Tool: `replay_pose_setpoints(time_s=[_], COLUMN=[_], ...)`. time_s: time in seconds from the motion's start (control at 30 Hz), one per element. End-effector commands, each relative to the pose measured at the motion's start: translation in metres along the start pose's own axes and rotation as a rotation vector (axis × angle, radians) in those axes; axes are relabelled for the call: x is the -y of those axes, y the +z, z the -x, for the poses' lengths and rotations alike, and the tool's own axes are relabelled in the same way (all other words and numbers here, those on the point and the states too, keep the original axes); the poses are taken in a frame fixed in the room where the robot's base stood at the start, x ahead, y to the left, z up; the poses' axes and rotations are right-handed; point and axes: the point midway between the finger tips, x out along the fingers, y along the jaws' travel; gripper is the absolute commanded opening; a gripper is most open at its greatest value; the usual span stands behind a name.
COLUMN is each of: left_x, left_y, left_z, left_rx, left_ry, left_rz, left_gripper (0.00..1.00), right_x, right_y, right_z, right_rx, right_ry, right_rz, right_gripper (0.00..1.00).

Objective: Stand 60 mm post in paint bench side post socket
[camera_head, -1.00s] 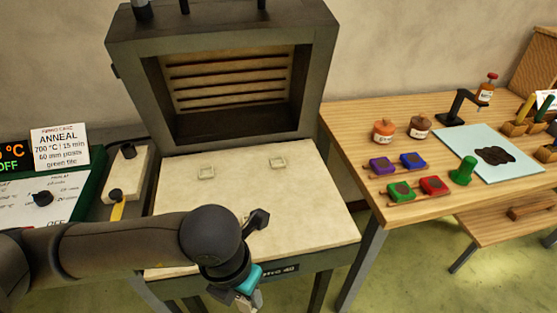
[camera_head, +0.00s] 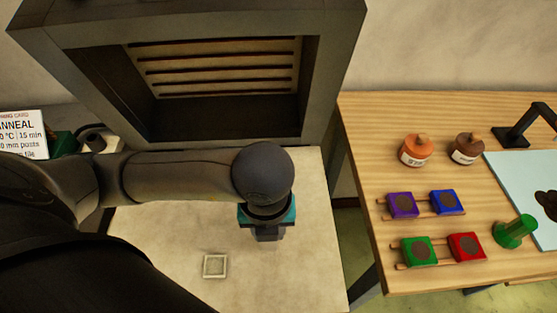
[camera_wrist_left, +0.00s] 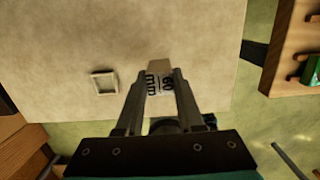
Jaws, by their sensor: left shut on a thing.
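My left gripper (camera_head: 268,234) is over the right part of the pale kiln shelf (camera_head: 165,245). The left wrist view shows its fingers (camera_wrist_left: 158,90) shut on a pale post (camera_wrist_left: 160,70) marked "60 mm". I look along the post from above, so I cannot tell whether its foot touches the shelf. One square socket (camera_head: 215,266) lies open and empty to the left of the gripper; it also shows in the left wrist view (camera_wrist_left: 104,84). The other socket, on the paint bench side, is not visible; gripper and post may cover it. My right gripper is not in view.
The kiln (camera_head: 338,60) stands open behind the shelf. To the right, across a gap, the wooden paint bench (camera_head: 360,130) holds colour blocks, two jars (camera_head: 416,150) and a green knob-like piece (camera_head: 514,232). An anneal card (camera_head: 22,135) stands at the left.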

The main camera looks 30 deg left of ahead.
Motion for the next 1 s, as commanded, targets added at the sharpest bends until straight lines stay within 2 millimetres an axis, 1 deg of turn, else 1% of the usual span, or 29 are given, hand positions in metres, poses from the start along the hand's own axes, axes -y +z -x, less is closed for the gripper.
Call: replay_pose_setpoints(time_s=[0.07,0.13,0.23,0.4,0.6,0.7,0.83,1.0], left_x=[-0.001,-0.001,-0.001,-0.001,0.0,0.0,0.0,0.0], left_y=[0.009,0.022,0.049,0.092,0.137,0.155,0.172,0.179], left_z=[-0.001,-0.002,-0.004,-0.008,-0.013,-0.014,-0.016,-0.019], left_rx=[0.004,0.005,0.007,0.005,0.004,0.002,0.002,0.001], left_ry=[0.003,0.004,0.004,0.002,0.001,-0.001,-0.001,-0.001], left_rz=[0.003,0.005,0.008,0.007,0.006,0.004,0.002,0.0], left_gripper=[0.0,0.0,0.0,0.0,0.0,0.0,0.0,0.0], right_x=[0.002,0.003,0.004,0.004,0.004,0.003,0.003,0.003], right_y=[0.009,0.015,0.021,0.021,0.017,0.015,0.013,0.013], right_z=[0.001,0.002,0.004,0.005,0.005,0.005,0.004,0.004], right_rx=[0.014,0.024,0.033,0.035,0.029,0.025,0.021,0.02], right_ry=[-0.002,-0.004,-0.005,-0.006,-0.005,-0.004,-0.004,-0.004], right_rz=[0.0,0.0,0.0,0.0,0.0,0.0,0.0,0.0], right_gripper=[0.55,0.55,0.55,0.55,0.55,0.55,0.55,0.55])
